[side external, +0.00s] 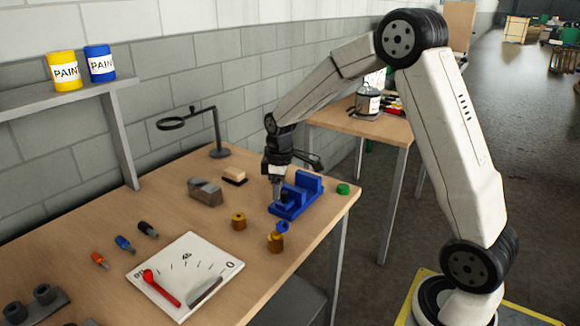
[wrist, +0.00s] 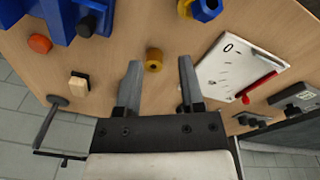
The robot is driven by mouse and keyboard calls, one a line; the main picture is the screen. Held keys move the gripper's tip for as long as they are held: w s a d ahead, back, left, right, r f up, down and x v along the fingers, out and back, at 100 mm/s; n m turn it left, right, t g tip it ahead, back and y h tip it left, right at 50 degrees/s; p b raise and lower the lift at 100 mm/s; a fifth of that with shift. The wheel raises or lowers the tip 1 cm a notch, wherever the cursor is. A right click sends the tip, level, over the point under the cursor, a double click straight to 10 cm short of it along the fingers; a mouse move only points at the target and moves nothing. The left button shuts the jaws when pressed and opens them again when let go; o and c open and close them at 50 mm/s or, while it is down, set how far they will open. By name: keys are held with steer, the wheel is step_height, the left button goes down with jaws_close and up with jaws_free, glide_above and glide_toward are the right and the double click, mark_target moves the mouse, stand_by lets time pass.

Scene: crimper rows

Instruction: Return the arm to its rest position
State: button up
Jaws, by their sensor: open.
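My gripper (side external: 278,194) points down beside the blue vise (side external: 298,196) near the table's right edge in the side view. In the wrist view my gripper (wrist: 159,72) is open, with its two fingers well apart and nothing held. A brass cylinder (wrist: 154,60) shows on the tabletop between the fingertips in that view; I cannot tell its distance from them. Part of the blue vise (wrist: 60,20) shows at the upper left there. In the side view the fingertips partly overlap the vise, and I cannot tell whether they touch it.
The wooden table (side external: 190,245) holds a brass cylinder (side external: 239,221), a blue-and-brass piece (side external: 277,239), a grey block (side external: 205,192), a brush (side external: 234,176), a magnifier stand (side external: 219,152), a white board (side external: 190,270) with a red pointer, and small coloured connectors (side external: 124,243). A green cap (side external: 343,188) lies near the edge.

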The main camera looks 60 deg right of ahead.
steer(key=s+a+f+m, duration=0.1)
steer(key=s+a+m, duration=0.1)
steer(key=s+a, duration=0.3)
steer(key=s+a+f+m+t, duration=0.1)
steer(key=s+a+m, duration=0.2)
steer(key=s+a, duration=0.3)
steer(key=s, duration=0.5)
steer(key=shift+s+m+t, duration=0.25)
steer(key=shift+m+t, duration=0.05)
